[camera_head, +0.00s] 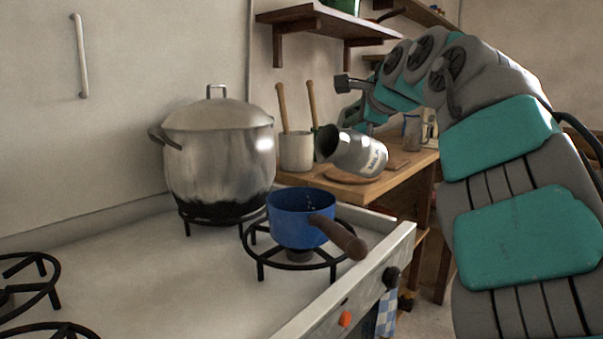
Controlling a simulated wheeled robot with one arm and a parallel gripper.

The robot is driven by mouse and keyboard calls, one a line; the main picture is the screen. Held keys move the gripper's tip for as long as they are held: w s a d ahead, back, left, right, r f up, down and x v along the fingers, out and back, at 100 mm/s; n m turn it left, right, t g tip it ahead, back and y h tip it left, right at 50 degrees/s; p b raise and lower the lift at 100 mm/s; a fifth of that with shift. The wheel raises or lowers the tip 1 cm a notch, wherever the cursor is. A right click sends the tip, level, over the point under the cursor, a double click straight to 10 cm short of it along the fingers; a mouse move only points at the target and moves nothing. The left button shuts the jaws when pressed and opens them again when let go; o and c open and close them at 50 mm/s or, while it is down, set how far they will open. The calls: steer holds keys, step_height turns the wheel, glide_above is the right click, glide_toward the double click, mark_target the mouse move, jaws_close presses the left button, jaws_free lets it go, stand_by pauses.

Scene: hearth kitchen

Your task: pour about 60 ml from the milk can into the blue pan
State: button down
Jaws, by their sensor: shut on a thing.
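The milk can (362,154) is a grey metal can with lettering on its side. It is tilted far over, with its dark mouth pointing left, above and to the right of the blue pan (290,219). The blue pan sits on a black burner ring and its brown handle points to the lower right. I see a few pale specks inside the pan, too small to name, and no clear stream from the can. My gripper (345,117) is shut on the milk can from above and behind. Its fingertips are partly hidden by the can.
A large lidded steel pot (219,155) stands on the burner left of the pan. A crock (297,151) with wooden-handled tools stands behind, on a wooden counter (385,185). A shelf (320,22) hangs above. The stove top (140,270) at front is clear between burners.

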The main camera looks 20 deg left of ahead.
mark_target(355, 132)
steer(key=shift+w+d+f+m+g+y+p, duration=0.15)
steer(key=shift+w+d+f+m+g+p, duration=0.1)
steer(key=shift+f+m, duration=0.15)
steer(key=shift+w+d+f+m+g+y+p, duration=0.1)
steer(key=shift+w+f+m+g+y+p, duration=0.15)
steer(key=shift+f, duration=0.45)
stand_by(1.2)
steer(key=shift+w+d+f+m+g, duration=0.15)
steer(key=shift+w+f+m+g, duration=0.05)
steer(key=shift+f+m+g, duration=0.25)
steer(key=f+m, duration=0.1)
steer(key=w+d+f+m+g+y+p, duration=0.1)
steer(key=f, duration=0.1)
steer(key=w+d+f+m+g, duration=0.1)
steer(key=f, duration=0.1)
steer(key=shift+w+y, duration=0.25)
steer(key=shift+y, duration=0.05)
steer(key=shift+w+d+f+m+g+y, duration=0.25)
steer(key=shift+w+f+m+g+y, duration=0.1)
steer(key=shift+f+m, duration=0.3)
steer(key=shift+w+d+f+m+g+y, duration=0.2)
steer(key=shift+w+f+m+g+y, duration=0.2)
steer(key=shift+f, duration=0.35)
steer(key=shift+w+d+f+m+g+y, duration=0.25)
steer(key=shift+w+f+m+g+y, duration=0.1)
steer(key=shift+f+m, duration=0.3)
